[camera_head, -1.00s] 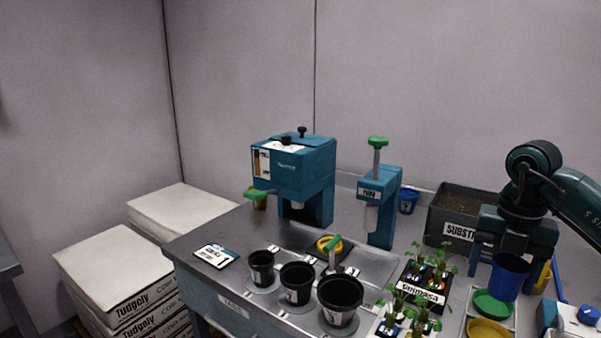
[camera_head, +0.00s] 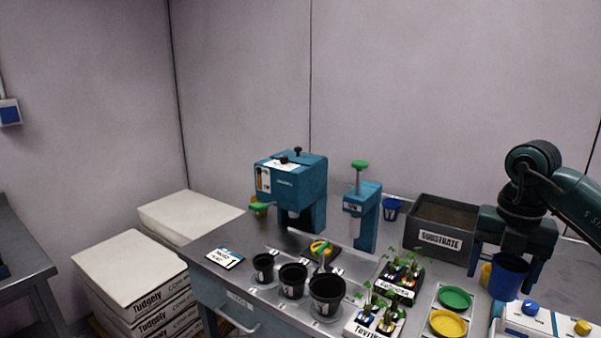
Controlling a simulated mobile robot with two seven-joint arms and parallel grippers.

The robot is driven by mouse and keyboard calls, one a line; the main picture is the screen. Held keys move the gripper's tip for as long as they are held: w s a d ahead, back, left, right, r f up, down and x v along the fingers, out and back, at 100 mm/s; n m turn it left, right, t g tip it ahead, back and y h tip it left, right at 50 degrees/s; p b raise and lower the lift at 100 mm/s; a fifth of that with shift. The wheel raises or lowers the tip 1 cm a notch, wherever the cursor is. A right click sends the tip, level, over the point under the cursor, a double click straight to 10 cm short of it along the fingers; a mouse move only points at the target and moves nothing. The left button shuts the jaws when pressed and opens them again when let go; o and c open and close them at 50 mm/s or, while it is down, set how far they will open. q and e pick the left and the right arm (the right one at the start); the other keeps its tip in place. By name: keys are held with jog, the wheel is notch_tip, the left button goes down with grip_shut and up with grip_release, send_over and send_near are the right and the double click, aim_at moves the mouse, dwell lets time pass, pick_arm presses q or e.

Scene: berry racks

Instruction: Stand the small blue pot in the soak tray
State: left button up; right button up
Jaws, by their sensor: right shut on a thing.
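My right gripper (camera_head: 515,255) is at the right side and points down. It is shut on a blue pot (camera_head: 508,278), which it holds upright above the bench. Another blue pot (camera_head: 391,209) stands at the back of the bench, beside the teal press with the green knob (camera_head: 364,212). I cannot make out which thing is the soak tray. My left gripper is not in view.
Several black pots (camera_head: 326,292) stand along the bench front beside seedling trays (camera_head: 397,284). A substrate bin (camera_head: 440,222), a green saucer (camera_head: 455,297) and a yellow saucer (camera_head: 448,323) are near my right arm. Stacked boxes (camera_head: 131,271) stand left, with another table (camera_head: 28,245) beyond.

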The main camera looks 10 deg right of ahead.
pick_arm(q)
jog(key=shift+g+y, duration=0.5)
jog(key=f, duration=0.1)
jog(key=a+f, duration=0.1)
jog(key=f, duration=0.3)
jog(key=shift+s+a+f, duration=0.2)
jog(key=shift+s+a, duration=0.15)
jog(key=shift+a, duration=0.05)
pick_arm(e)
jog(key=s+a+f+m, duration=0.3)
jog(key=a+f+m, duration=0.3)
jog(key=m, duration=0.8)
jog(key=s+a+f+m, duration=0.3)
jog(key=a+f+m, duration=0.2)
jog(key=a+m, duration=0.7)
jog(key=shift+s+a+f+m, duration=0.35)
jog(key=shift+s+f+m, duration=0.05)
jog(key=shift+m, duration=0.6)
jog(key=shift+d, duration=0.1)
